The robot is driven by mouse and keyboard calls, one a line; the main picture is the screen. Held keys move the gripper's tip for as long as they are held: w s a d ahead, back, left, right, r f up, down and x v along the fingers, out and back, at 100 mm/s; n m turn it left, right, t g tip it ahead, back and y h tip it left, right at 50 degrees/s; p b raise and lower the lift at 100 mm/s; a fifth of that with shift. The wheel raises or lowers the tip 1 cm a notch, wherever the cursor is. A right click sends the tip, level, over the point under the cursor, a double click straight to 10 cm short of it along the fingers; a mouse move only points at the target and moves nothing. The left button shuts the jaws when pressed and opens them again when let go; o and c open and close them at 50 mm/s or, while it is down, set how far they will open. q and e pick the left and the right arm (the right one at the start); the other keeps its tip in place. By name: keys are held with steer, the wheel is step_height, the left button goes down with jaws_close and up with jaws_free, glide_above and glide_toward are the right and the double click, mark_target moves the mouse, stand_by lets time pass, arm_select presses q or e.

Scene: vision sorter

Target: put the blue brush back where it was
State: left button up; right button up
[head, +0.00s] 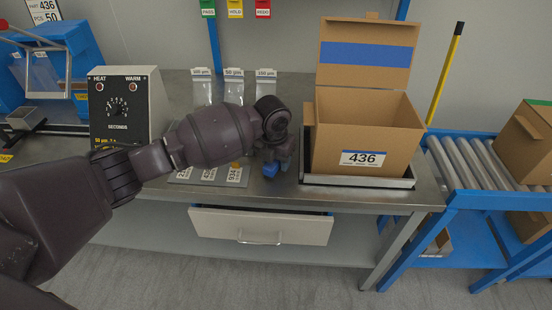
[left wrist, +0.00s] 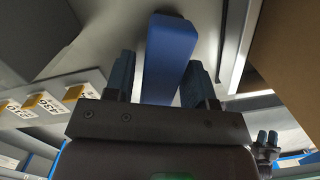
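The blue brush (head: 270,169) shows low beneath my left gripper (head: 278,158) in the head view, over the bench near its front edge. In the left wrist view the brush (left wrist: 170,50) lies lengthwise between the two dark fingers of my left gripper (left wrist: 160,82). The right finger is close against it and a narrow gap seems to show at the left one. I cannot tell whether they grip it. A small two-fingered shape at the right of the left wrist view looks like my right gripper (left wrist: 268,139); its opening is too small to judge.
An open cardboard box (head: 335,130) labelled 436 stands in a metal tray (head: 345,182) just right of the gripper. A grey board with labelled cards (head: 236,178) lies at left. A heat sealer (head: 125,105) stands further left. A drawer (head: 262,226) below is slightly open.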

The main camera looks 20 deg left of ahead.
arm_select(q)
steer(key=shift+o, duration=0.5)
steer(key=shift+r, duration=0.1)
steer(key=r+p, duration=0.1)
steer(key=r, duration=0.6)
steer(key=s+r+p, duration=0.1)
steer(key=r, duration=0.2)
steer(key=shift+a+r+p, duration=0.1)
steer(key=shift+r+p, duration=0.2)
steer(key=shift+s+r, duration=0.25)
steer(key=shift+r, duration=0.5)
